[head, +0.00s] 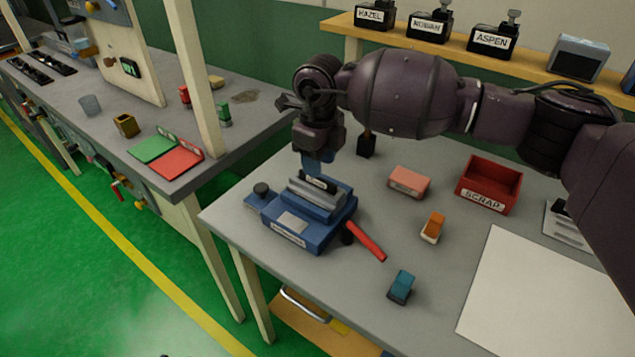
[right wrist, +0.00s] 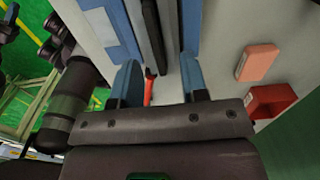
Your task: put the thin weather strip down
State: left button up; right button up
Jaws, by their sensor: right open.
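My right gripper (head: 313,167) is over the blue clamp fixture (head: 296,239) on the grey table, its fingers pointing down. In the right wrist view my right gripper (right wrist: 161,68) is open, with a blue finger on each side of a gap. A dark narrow bar (right wrist: 152,36) runs along the fixture in line with that gap. I cannot tell whether it is the thin weather strip or part of the fixture. The fixture's grey jaws and a small dark label show just below the fingers in the head view. My left gripper is not in view.
A red handle (head: 367,242) sticks out of the fixture. A pink block (head: 409,181), an orange-and-white block (head: 433,227), a teal block (head: 401,287) and a red SCRAP bin (head: 490,184) stand to the right. A white sheet (head: 545,295) lies bare at the front right.

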notch_tip(320, 180, down, 4)
jog(key=shift+s+a, duration=0.1)
jog(key=shift+a, duration=0.05)
grip_shut()
dwell(0.3)
notch_tip(320, 180, up, 20)
dwell(0.5)
